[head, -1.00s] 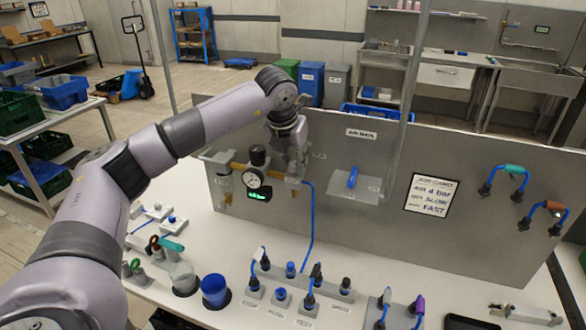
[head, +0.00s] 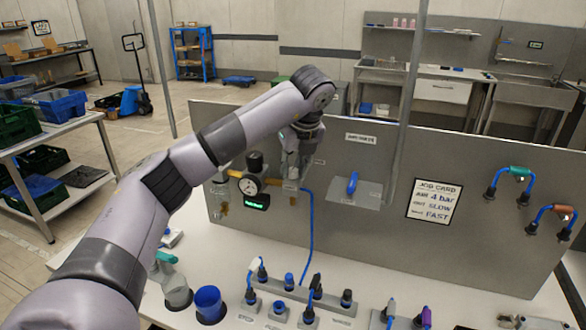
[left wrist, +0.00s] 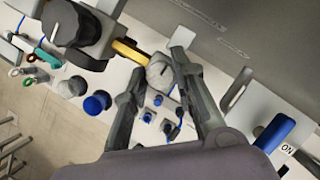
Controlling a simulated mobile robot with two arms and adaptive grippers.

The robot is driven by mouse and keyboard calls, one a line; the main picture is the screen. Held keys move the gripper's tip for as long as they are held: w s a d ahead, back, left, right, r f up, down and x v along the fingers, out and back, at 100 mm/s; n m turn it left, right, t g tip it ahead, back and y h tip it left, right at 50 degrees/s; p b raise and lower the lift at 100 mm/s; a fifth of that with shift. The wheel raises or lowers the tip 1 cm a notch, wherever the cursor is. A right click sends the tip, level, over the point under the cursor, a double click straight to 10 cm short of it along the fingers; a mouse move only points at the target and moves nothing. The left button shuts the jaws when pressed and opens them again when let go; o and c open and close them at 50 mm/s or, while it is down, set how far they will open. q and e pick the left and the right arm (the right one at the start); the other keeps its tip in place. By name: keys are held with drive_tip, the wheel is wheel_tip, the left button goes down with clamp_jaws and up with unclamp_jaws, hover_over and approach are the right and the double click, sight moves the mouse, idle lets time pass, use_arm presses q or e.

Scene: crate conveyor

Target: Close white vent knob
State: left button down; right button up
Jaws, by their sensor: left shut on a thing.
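My left gripper (head: 292,178) is at the air unit on the grey panel, beside the gauge. In the left wrist view its two fingers (left wrist: 158,68) stand on either side of the round white vent knob (left wrist: 160,73) and are shut on it. The knob has a dark line on its face. In the head view the gripper and wrist hide most of the knob. My right gripper does not show.
The pressure gauge (head: 249,184) with a green display (head: 256,202) is left of the gripper. The blue lever (head: 352,183) is to the right. A blue hose (head: 307,235) hangs below. Cups and connectors stand on the white bench.

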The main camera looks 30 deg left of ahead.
use_arm(q)
drive_tip(key=shift+r+n, duration=0.1)
drive_tip(key=shift+n, duration=0.3)
drive_tip(key=c, duration=1.3)
unclamp_jaws()
drive_tip(key=v, duration=1.2)
drive_tip(key=shift+w+d, duration=0.15)
